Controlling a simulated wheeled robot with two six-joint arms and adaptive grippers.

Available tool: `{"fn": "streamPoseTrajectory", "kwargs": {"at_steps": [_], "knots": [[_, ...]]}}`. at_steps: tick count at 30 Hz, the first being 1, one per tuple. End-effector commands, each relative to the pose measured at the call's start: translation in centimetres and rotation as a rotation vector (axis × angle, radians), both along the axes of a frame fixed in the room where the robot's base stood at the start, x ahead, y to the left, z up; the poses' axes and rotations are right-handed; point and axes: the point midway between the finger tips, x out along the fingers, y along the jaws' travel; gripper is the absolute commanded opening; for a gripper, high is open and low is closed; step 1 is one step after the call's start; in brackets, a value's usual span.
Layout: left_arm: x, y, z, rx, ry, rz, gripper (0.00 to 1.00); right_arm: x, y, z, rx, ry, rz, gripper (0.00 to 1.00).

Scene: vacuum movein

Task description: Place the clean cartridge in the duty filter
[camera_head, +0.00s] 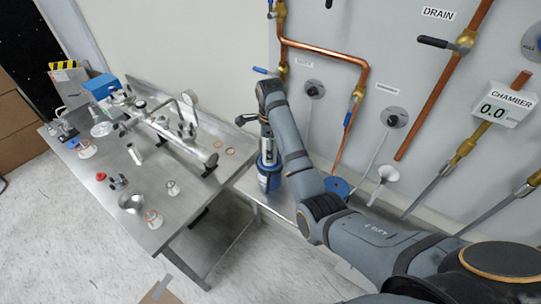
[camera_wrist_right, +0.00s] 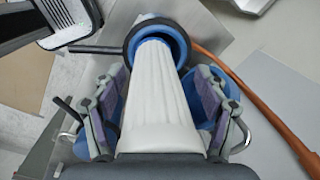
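In the head view my right gripper (camera_head: 267,138) points down over a blue filter housing (camera_head: 268,180) beside the wall pipes. My arm partly covers that area, and the cartridge is hard to make out there. My left gripper is not in view.
A steel bench (camera_head: 200,195) on the left carries a metal tube assembly (camera_head: 170,135), a funnel-like cup (camera_head: 131,203) and small parts. Copper pipes (camera_head: 325,50) and valves line the wall.

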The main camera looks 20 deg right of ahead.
Motion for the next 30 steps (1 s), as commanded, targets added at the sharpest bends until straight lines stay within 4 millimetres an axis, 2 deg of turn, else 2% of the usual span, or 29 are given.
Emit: {"fn": "streamPoseTrajectory", "kwargs": {"at_steps": [1, 5, 9, 15, 18, 21, 24, 30], "knots": [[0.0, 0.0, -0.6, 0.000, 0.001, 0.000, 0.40, -1.7, 0.1, -3.7, -0.001, 0.076, 0.004, 0.70], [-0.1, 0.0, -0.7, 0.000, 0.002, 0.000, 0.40, -1.7, 0.1, -3.0, -0.001, 0.074, 0.004, 0.70], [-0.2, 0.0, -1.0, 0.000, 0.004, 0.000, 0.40, -1.7, 0.1, -0.9, 0.000, 0.074, 0.004, 0.70], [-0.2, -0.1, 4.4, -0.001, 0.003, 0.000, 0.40, -1.9, 0.1, 4.7, 0.000, 0.075, 0.004, 0.70], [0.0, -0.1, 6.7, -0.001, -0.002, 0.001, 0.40, -1.8, 0.1, 7.1, 0.000, 0.072, 0.004, 0.70], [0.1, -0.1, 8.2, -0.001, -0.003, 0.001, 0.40, -1.8, 0.1, 8.7, -0.001, 0.070, 0.004, 0.70], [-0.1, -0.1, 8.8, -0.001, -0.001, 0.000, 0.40, -1.8, 0.1, 9.3, 0.000, 0.069, 0.004, 0.70], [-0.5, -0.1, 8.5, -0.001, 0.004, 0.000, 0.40, -1.7, 0.1, 9.1, -0.001, 0.066, 0.004, 0.70]]}}
